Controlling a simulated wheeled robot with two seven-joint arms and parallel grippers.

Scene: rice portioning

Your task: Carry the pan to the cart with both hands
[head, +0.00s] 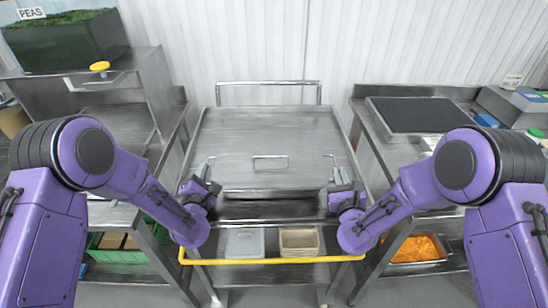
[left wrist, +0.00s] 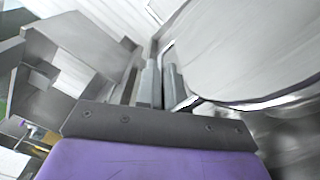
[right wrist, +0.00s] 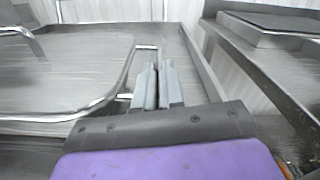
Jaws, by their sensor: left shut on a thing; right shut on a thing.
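The steel pan (head: 240,178) has a flat lid with a bar handle and is over the near part of the steel cart top (head: 270,122). I cannot tell whether it rests on the cart or is slightly above it. My left gripper (head: 207,170) is shut on the pan's left side handle. In the left wrist view, the pan (left wrist: 250,50) is right of the closed fingers (left wrist: 160,85). My right gripper (head: 334,170) is shut on the right side handle. In the right wrist view, the pan (right wrist: 60,75) is left of the fingers (right wrist: 157,88).
A yellow bar (head: 270,261) runs along the cart's front, with containers (head: 299,241) on its lower shelf. Steel tables flank the cart; the right one (head: 380,135) holds a dark flat plate (head: 420,115). A peas bin (head: 65,40) stands left. A wall is behind.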

